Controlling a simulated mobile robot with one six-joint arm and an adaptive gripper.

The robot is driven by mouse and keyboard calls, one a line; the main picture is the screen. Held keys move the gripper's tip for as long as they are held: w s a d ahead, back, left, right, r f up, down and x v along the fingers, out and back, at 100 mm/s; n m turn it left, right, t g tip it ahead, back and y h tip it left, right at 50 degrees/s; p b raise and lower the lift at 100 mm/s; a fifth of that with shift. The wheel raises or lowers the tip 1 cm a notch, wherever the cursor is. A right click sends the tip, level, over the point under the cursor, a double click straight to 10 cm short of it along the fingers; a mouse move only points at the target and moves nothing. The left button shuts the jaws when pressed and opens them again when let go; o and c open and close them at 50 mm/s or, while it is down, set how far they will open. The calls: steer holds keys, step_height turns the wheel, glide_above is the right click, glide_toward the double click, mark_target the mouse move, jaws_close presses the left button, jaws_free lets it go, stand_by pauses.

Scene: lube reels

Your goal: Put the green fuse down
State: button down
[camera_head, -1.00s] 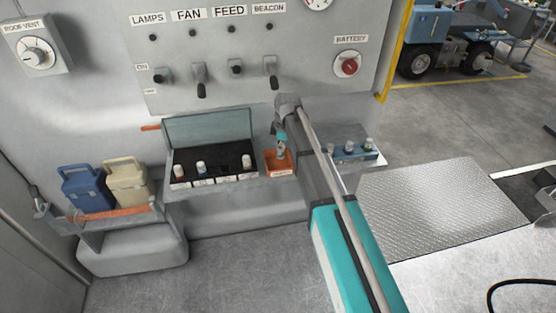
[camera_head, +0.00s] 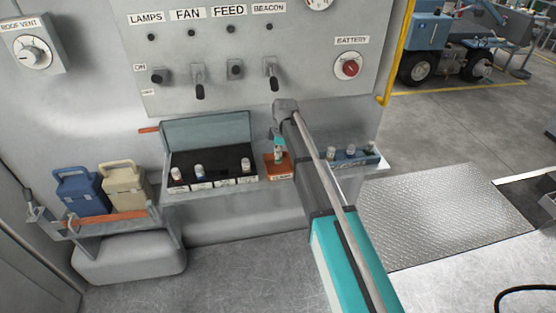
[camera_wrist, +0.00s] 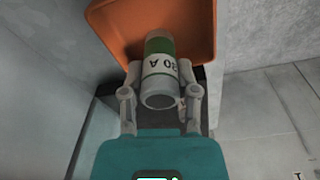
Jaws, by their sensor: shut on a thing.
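The green fuse is a pale cylinder with a green band and the marking "30 A"; its body (camera_wrist: 158,68) is in the middle of the wrist view. My gripper (camera_wrist: 160,88) is shut on it, one finger on each side. The fuse's far end lies over the inside of the orange tray (camera_wrist: 112,18). In the head view my gripper (camera_head: 278,143) points down at the small orange tray (camera_head: 268,173) on the shelf. Whether the fuse touches the tray floor I cannot tell.
A black fuse box (camera_head: 215,166) with an open lid and several fuses stands left of the tray. A blue rack (camera_head: 357,162) with several fuses is to the right, partly behind my arm. The switch panel (camera_head: 310,68) rises above.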

steer(key=shift+f+b, duration=1.35)
steer(key=shift+f, duration=0.3)
steer(key=shift+f, duration=0.15)
steer(key=shift+c, duration=1.8)
jaws_free()
steer(key=shift+r, duration=0.2)
steer(key=r+p, duration=0.4)
steer(key=d+r+p, duration=0.1)
steer(key=r+p, duration=0.7)
steer(key=shift+w+d, duration=0.1)
steer(key=shift+d, duration=0.1)
